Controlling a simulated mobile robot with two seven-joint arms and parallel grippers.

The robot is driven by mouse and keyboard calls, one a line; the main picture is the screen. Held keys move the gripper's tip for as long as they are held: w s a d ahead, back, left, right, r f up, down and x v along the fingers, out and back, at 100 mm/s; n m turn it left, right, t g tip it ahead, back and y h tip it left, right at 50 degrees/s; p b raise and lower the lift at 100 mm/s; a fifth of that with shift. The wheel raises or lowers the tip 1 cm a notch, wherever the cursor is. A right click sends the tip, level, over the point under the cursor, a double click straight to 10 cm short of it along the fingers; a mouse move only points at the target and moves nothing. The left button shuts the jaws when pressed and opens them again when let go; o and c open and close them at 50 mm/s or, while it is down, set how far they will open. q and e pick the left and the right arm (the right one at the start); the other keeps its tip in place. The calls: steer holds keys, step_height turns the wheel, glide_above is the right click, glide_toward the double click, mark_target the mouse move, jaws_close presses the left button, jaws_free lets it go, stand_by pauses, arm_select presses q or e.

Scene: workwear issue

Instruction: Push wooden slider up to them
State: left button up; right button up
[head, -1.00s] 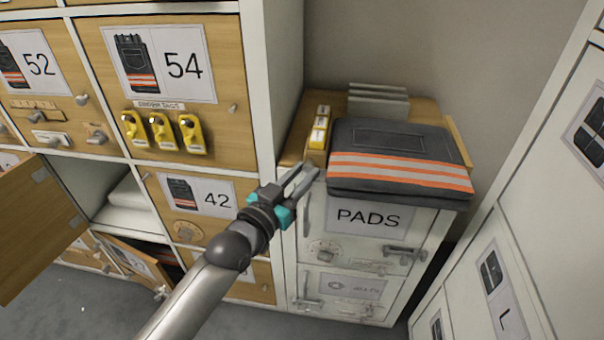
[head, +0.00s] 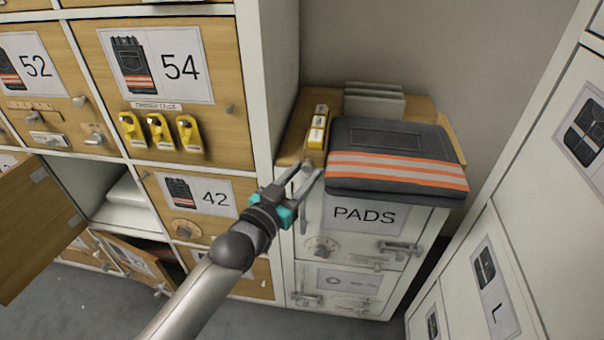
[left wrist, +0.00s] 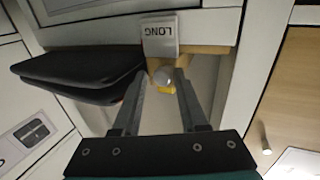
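My left gripper (head: 308,170) is at the front edge of the PADS cabinet top, pointing toward the yellow-and-white labelled pieces (head: 317,128). In the left wrist view my left gripper (left wrist: 158,80) is open. A round pale knob (left wrist: 163,76) shows between its fingertips, with a bit of yellow below it; I cannot tell whether the fingers touch it. A wooden piece (left wrist: 190,66) lies behind the knob, under a grey tag reading LONG (left wrist: 159,36). I cannot tell for sure which wooden part is the slider. My right gripper is not in view.
Folded dark trousers with orange stripes (head: 395,155) lie right of the gripper on the PADS cabinet (head: 310,225). Grey upright plates (head: 374,103) stand behind. Wooden lockers (head: 240,130) stand left, with an open door (head: 35,225). White lockers (head: 545,190) stand right.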

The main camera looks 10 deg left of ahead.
arm_select(q)
steer(key=shift+a, duration=0.1)
steer(key=shift+s+a, duration=0.1)
steer(key=shift+s, duration=0.1)
steer(key=p+v, duration=0.5)
steer(key=v, duration=0.9)
steer(key=shift+s, duration=0.4)
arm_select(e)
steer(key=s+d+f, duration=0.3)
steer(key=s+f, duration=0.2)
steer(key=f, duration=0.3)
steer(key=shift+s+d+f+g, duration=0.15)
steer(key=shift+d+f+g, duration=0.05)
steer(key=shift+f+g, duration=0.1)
